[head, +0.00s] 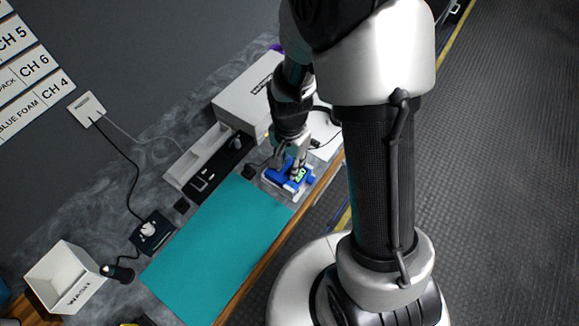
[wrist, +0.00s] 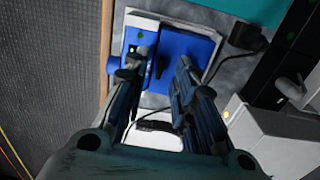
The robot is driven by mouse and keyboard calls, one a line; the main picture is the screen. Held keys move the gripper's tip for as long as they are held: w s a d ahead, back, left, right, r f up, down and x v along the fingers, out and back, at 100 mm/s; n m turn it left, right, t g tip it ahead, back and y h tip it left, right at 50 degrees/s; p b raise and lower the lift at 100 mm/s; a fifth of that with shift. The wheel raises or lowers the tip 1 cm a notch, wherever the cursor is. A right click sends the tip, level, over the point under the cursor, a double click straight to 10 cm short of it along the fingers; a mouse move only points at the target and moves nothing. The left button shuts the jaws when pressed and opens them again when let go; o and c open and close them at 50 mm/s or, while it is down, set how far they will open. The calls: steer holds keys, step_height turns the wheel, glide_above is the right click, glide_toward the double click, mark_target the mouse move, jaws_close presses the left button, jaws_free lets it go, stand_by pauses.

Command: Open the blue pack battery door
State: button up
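The blue pack (head: 283,174) sits in a white holder (head: 306,190) on the bench, beside the far right end of the teal mat. A green lit label shows on its top in the head view. In the wrist view the blue pack (wrist: 190,48) lies under and beyond my fingers, with a white edge around it. My gripper (head: 289,158) points down at the pack. In the wrist view my gripper (wrist: 160,68) has its fingers apart, with nothing seen between them. The left finger overlaps the pack's left part. I cannot tell whether it touches, nor make out the battery door.
The teal mat (head: 215,250) is bare. A white box (head: 245,97) and a slotted white strip (head: 202,160) stand behind the pack. A black plug with a cable (wrist: 247,38) lies close beside it. A white bin (head: 62,277) stands at lower left. The bench's wooden edge (head: 262,268) is near.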

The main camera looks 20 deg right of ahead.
steer(key=shift+f, duration=0.6)
steer(key=shift+c, duration=0.6)
jaws_close()
